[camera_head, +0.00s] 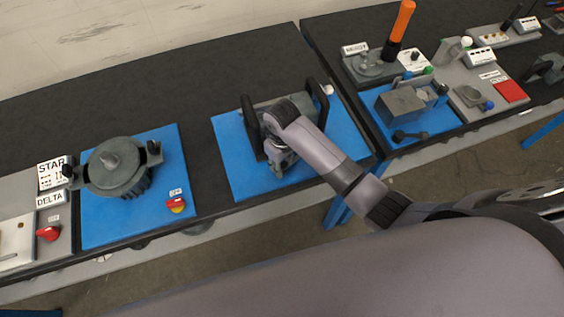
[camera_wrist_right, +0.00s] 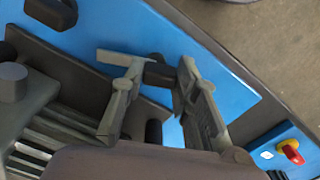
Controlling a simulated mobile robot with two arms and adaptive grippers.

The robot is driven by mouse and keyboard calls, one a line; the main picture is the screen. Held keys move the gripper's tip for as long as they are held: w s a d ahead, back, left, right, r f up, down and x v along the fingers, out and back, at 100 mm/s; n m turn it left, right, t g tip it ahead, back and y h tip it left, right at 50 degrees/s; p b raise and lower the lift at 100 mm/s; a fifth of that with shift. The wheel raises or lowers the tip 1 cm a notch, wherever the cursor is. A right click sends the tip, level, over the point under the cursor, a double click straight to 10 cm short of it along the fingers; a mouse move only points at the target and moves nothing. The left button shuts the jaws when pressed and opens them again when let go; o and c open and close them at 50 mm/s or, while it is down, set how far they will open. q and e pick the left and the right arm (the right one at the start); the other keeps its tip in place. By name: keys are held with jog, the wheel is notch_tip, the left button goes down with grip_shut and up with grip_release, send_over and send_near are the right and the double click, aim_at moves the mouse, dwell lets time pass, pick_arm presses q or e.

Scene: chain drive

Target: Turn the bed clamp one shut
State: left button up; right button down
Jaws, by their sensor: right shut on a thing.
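A grey and black fixture stands on a blue plate (camera_head: 232,155) in the middle of the bench in the head view. It has a tall dark upright on its left (camera_head: 250,125) and another on its right (camera_head: 318,100). My right gripper (camera_head: 279,166) reaches down at its near side. In the right wrist view, the fingers of my right gripper (camera_wrist_right: 155,74) are closed about a short dark round handle (camera_wrist_right: 160,73), which looks like the bed clamp's handle. My wrist hides much of the fixture, and I cannot tell the clamp's angle. My left gripper is out of view.
To the left, a round grey housing (camera_head: 115,168) stands on another blue plate, with a red and yellow knob (camera_head: 176,205) at its corner. To the right, a grey block (camera_head: 400,104) and a bench with an orange handle (camera_head: 402,20) stand. Bare black bench lies behind the fixture.

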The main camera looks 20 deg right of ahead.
aim_at(284, 165)
jog(key=n, duration=0.7)
jog(key=shift+d+r, duration=0.1)
jog(key=shift+d, duration=0.05)
jog(key=n, duration=0.6)
jog(key=shift+n, duration=0.4)
jog(key=c, duration=1.2)
grip_release()
jog(key=shift+s, duration=0.1)
jog(key=shift+c, duration=0.2)
jog(key=shift+d, duration=0.1)
notch_tip(284, 165, up, 12)
